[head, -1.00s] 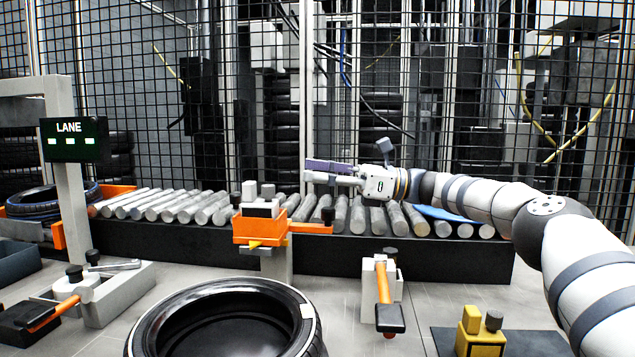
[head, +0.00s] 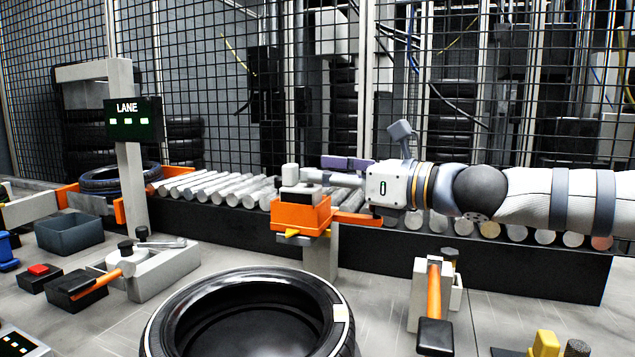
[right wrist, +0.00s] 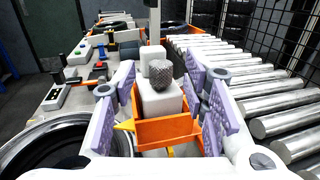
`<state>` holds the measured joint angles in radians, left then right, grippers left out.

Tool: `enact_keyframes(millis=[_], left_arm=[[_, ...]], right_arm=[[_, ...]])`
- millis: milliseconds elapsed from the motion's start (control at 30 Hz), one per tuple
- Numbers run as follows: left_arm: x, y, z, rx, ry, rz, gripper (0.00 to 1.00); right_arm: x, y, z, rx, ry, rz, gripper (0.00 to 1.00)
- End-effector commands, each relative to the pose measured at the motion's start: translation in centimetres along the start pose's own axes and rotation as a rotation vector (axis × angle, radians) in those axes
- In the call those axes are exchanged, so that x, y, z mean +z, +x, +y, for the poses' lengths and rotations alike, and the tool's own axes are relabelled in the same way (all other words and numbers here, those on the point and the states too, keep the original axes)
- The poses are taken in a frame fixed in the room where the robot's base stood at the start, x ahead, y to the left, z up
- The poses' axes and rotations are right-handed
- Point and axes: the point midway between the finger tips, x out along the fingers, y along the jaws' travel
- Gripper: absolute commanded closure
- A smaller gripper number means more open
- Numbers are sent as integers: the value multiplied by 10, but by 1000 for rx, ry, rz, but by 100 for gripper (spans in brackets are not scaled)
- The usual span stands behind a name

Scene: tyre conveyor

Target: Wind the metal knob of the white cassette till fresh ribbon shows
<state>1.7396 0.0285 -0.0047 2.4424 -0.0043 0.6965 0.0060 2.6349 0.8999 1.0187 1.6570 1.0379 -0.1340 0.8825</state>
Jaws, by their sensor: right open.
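The white cassette (right wrist: 160,99) sits in an orange holder (right wrist: 166,132) on a grey post. Its knurled metal knob (right wrist: 172,73) faces me in the right wrist view, with a white block behind it. In the head view the cassette (head: 298,196) shows small and the knob cannot be made out. My right gripper (head: 328,170) comes in from the right, just beside the holder. Its purple-padded fingers are open, spread to either side of the cassette and knob, apart from the knob. I cannot make out any ribbon. My left gripper is out of view.
A roller conveyor (head: 220,188) runs behind the holder, with a wire fence beyond. A large tyre (head: 250,318) lies in front. An orange-handled lever (head: 434,290) stands at right. The LANE sign (head: 132,120) and another lever (head: 97,284) stand at left.

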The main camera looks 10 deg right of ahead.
Motion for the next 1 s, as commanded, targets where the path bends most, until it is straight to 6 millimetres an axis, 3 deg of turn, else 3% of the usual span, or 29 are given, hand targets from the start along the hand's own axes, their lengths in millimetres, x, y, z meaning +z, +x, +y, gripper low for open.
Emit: enact_keyframes(millis=[133,400,433,600,833,1000], left_arm=[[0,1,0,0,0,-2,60],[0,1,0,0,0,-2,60],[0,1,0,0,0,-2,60],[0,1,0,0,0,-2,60],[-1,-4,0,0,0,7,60],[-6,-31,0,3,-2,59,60]], right_arm=[[1,17,0,-1,0,0,60],[2,20,0,-1,0,-1,60],[2,20,0,-1,-1,-1,62],[2,20,0,-1,-1,-1,100],[4,20,0,6,-3,-2,100],[14,18,0,61,-12,-5,100]])
